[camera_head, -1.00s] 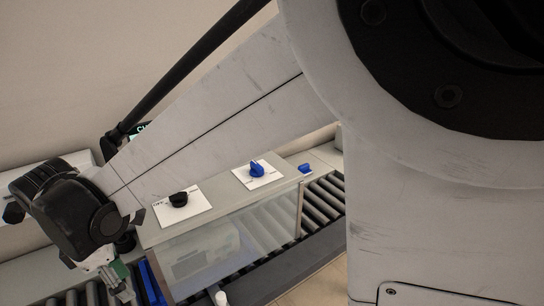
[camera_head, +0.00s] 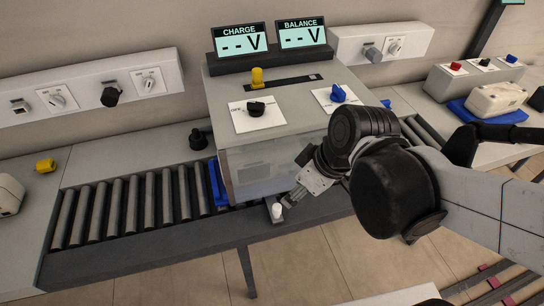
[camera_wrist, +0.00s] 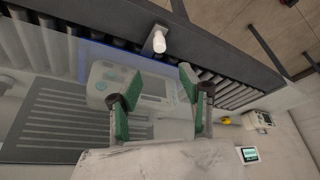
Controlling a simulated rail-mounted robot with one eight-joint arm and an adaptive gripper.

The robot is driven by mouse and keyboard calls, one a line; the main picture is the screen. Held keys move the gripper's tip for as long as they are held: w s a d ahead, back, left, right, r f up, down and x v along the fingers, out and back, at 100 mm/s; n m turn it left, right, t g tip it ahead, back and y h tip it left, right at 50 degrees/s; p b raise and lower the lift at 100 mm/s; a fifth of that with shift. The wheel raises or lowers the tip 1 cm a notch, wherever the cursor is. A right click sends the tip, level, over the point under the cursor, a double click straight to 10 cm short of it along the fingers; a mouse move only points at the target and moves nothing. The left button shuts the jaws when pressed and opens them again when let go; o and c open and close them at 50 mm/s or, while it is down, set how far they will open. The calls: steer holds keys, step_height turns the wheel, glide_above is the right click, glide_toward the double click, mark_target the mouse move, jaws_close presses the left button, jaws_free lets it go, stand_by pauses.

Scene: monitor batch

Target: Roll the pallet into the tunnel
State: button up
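The tunnel (camera_head: 236,165) is a grey housing with a clear front panel over the roller conveyor. A blue pallet edge (camera_head: 214,183) shows at its left opening; most of that pallet is hidden by the housing. In the wrist view, a pale device (camera_wrist: 110,82) shows behind the clear panel, with a blue edge (camera_wrist: 82,62) beside it. My gripper (camera_head: 291,195) is in front of the panel, near a white-tipped peg (camera_head: 277,210). In the wrist view, my gripper (camera_wrist: 157,97) has its green-padded fingers spread apart with nothing gripped.
Bare rollers (camera_head: 130,205) run left of the tunnel. A black knob (camera_head: 256,109) and a blue knob (camera_head: 338,93) are on top. A second blue pallet (camera_head: 511,115) with a pale device (camera_head: 497,97) lies at the far right. A black post (camera_head: 198,139) stands behind the rollers.

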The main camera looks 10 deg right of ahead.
mark_target(278, 207)
steer(key=shift+b+x, duration=2.6)
steer(key=shift+x, duration=4.25)
steer(key=shift+w, duration=0.1)
jaws_close()
